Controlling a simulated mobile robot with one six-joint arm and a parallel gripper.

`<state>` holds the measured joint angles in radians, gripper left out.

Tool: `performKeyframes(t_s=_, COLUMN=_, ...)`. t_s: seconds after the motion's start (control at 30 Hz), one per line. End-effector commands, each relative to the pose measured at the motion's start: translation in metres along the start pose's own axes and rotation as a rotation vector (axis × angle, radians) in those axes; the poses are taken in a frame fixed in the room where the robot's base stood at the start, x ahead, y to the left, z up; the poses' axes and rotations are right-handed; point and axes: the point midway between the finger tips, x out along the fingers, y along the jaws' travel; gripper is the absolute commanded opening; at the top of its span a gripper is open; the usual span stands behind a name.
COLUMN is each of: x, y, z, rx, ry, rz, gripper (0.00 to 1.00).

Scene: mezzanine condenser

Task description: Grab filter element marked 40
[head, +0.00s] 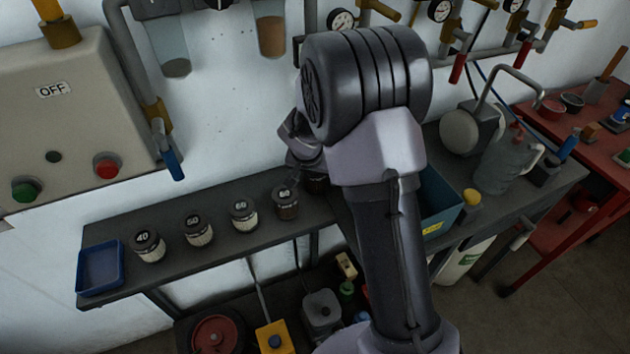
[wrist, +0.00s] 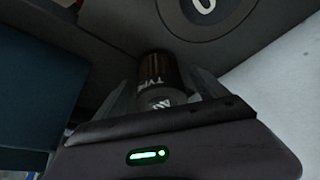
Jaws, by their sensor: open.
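In the head view a filter element marked 40 (head: 148,246), with a dark cap and pale body, stands upright on the grey shelf at the far left. Three similar capped elements stand to its right: a second (head: 198,231), a third (head: 243,214) and a brown-bodied fourth (head: 286,203); their marks are hard to read. My gripper is mostly hidden behind my arm, near the fourth. In the wrist view my gripper (wrist: 160,86) is open, with a dark brown cylinder (wrist: 154,72) between its fingers. Its lettering is partly legible, and its end mark may be 40. Contact is unclear.
A blue tray (head: 101,268) sits at the shelf's left end. A blue bin (head: 440,199), a jug (head: 509,162) and a yellow-capped item (head: 471,198) stand right of my arm. Pipes and gauges line the wall above. A grey control box (head: 70,120) is at left.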

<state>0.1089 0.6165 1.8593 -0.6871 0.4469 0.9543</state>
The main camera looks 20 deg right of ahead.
Motion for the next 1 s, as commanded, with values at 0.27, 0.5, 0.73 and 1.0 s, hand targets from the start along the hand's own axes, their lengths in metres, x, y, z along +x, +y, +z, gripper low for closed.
performKeyframes(t_s=0.27, x=0.002, y=0.000, z=0.000, rx=0.000, ry=0.000, rz=0.000, gripper=0.73)
performKeyframes(t_s=0.5, x=0.001, y=0.000, z=0.000, rx=0.000, ry=0.000, rz=0.000, gripper=0.26)
performKeyframes(t_s=0.73, x=0.001, y=0.000, z=0.000, rx=0.000, ry=0.000, rz=-0.001, gripper=0.12)
performKeyframes(t_s=1.0, x=-0.051, y=0.000, z=-0.022, rx=0.002, ry=0.003, rz=-0.002, gripper=0.12)
